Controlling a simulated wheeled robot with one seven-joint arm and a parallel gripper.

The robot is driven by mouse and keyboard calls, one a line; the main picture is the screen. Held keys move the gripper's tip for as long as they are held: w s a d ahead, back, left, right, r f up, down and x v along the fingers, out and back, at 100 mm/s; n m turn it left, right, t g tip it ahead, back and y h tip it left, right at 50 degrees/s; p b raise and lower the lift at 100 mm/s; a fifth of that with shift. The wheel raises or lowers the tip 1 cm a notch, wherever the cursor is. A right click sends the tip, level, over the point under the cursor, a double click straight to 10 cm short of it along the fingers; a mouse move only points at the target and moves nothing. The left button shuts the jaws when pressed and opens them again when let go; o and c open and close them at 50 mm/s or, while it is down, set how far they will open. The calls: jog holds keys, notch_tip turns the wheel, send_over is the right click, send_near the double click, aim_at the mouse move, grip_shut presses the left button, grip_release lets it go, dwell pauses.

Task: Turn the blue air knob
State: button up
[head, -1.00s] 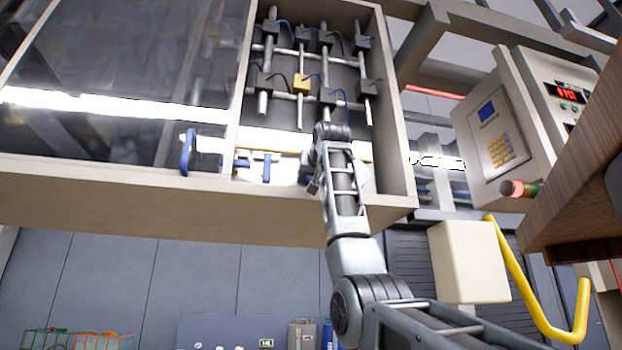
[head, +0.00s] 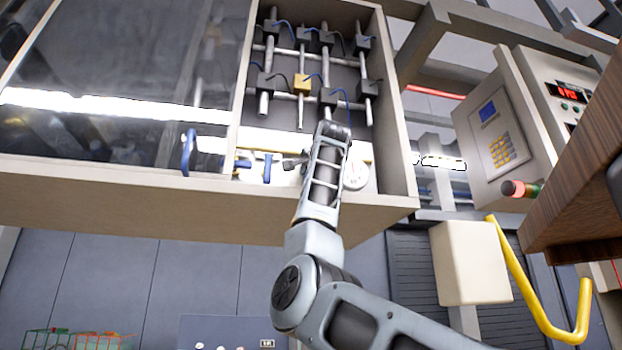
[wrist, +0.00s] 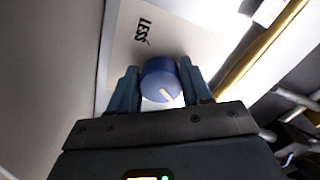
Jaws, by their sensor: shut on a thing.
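The blue air knob (wrist: 160,80) is a round blue cap with a pale pointer mark on its face, on a pale panel lettered "LESS" (wrist: 144,32). It shows in the wrist view between the two dark blue fingers of my gripper (wrist: 161,88), which are shut on it, one on each side. The pointer mark slants towards the lower right. In the head view my forearm reaches up into the open cabinet (head: 395,150) and hides the knob and my fingertips.
A white round gauge (head: 356,175) sits right of my forearm. Blue valve handles (head: 267,167) are to its left. A yellow bar (wrist: 262,50) runs beside the knob in the wrist view. The cabinet's front ledge (head: 150,200) lies below. A keypad box (head: 500,130) stands at right.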

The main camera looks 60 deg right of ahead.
jog(key=m, duration=1.3)
jog(key=shift+r+m, duration=0.1)
jog(key=shift+m, duration=0.2)
dwell(0.4)
jog(key=o, duration=1)
jog(key=shift+s, duration=0.1)
jog(key=b+v, duration=0.2)
jog(key=v, duration=0.5)
jog(key=shift+s+a+b, duration=0.2)
jog(key=shift+a+b, duration=0.15)
